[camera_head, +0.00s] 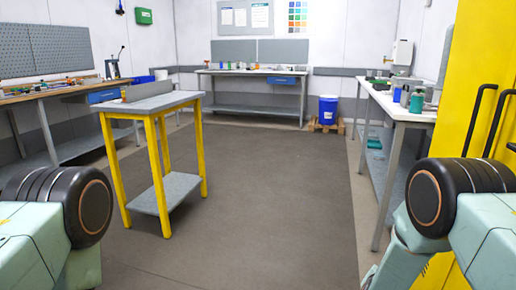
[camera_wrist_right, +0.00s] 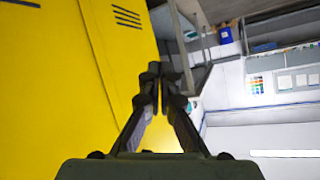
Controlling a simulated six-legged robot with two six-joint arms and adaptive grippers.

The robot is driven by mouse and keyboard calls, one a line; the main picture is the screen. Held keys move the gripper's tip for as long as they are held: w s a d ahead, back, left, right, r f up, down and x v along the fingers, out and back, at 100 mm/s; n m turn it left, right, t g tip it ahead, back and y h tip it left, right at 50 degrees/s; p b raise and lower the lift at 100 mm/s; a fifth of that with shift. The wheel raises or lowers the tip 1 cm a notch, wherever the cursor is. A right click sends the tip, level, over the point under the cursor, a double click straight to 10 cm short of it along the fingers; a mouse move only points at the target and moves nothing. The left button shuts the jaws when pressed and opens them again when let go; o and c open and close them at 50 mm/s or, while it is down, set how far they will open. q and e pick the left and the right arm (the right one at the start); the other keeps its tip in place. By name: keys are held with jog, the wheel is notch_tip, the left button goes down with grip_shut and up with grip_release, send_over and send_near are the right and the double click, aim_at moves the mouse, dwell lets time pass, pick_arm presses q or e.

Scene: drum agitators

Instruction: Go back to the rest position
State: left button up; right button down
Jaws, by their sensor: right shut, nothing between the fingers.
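In the wrist view my right gripper (camera_wrist_right: 162,76) is shut. Its dark fingers meet at the tips with nothing between them. It is beside a large yellow cabinet (camera_wrist_right: 95,85), and the room appears turned over behind it. In the head view only pale green links and black joints of my two arms show, at the lower left and lower right. Neither gripper is seen there, and my left gripper is in no view.
A yellow-legged table (camera_head: 161,103) stands front left. Workbenches line the left wall, back wall (camera_head: 256,72) and right side (camera_head: 403,108). A blue drum (camera_head: 328,110) sits on a pallet. The yellow cabinet (camera_head: 470,75) is close at right. The middle floor (camera_head: 265,175) is clear.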

jog(key=s+a+f+n+g+y+p, duration=0.1)
jog(key=s+a+f+n+g+y, duration=0.15)
jog(key=s, duration=0.75)
jog(key=s+a+f+n+g+y, duration=0.2)
jog(key=s+a+f+n, duration=0.15)
jog(key=s, duration=0.65)
jog(key=s+a+f+n+g+y+p, duration=0.1)
jog(key=s+a+f+n+g+y, duration=0.2)
jog(key=s, duration=0.8)
jog(key=s+a+r+g+p, duration=0.1)
jog(key=s+r, duration=0.1)
jog(key=s, duration=0.4)
jog(key=s+a+r+g+p, duration=0.1)
jog(key=s+a+r+g, duration=0.1)
jog(key=s, duration=0.4)
jog(key=shift+s+r+n, duration=0.2)
jog(key=shift+s+n, duration=0.1)
jog(key=shift+s, duration=0.05)
